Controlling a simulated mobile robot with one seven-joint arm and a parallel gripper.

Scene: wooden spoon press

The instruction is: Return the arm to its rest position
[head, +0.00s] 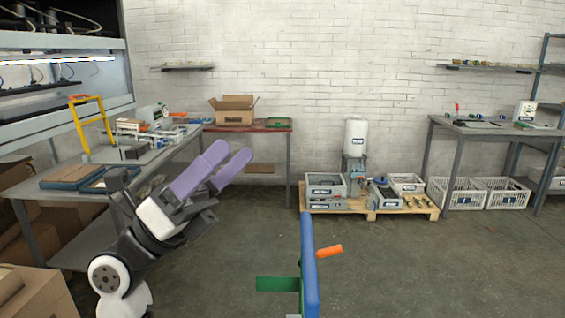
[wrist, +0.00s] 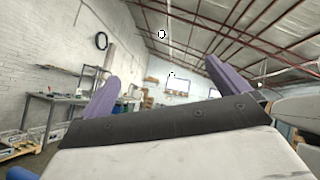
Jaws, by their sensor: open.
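My gripper (head: 222,168) shows at the left of the head view, at the end of my white and black arm. Its two purple fingers are apart, with nothing between them. They point up and to the right, in front of the workbench and clear of it. In the wrist view my gripper (wrist: 160,90) also shows, with a purple finger on each side and an empty gap between. Beyond the gap are the far wall and the sloping roof of the hall.
A workbench (head: 62,205) with tools stands at the left. A blue upright panel edge (head: 310,265) with green and orange parts stands at front centre. A pallet (head: 372,207) with machines lies by the back wall. A table (head: 480,127) stands at right. The floor (head: 420,265) at right is clear.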

